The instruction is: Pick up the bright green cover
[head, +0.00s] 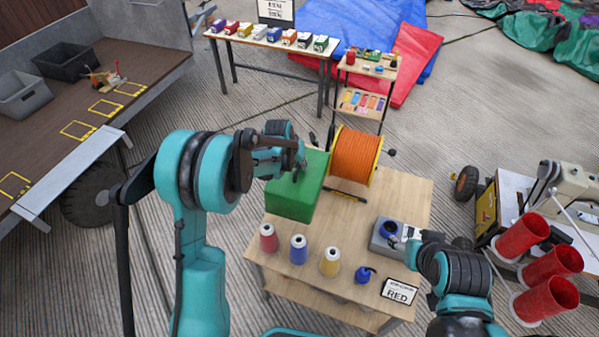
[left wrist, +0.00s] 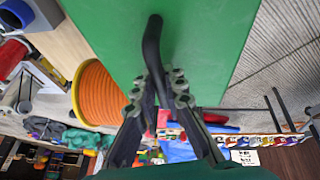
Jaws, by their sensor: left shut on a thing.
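The bright green cover (head: 292,198) is a box shape at the back left of the wooden table (head: 415,195). It fills the upper middle of the left wrist view (left wrist: 205,45), with a black bar handle (left wrist: 152,40) on its top. My left gripper (head: 301,167) is at the top of the cover; in the left wrist view its fingers (left wrist: 158,88) are shut on the handle. I cannot tell whether the cover's bottom touches the table. My right gripper (head: 408,238) is beside a grey box (head: 384,243) with a dark round opening; its fingers are too small to read.
An orange spool (head: 356,156) stands right beside the cover.

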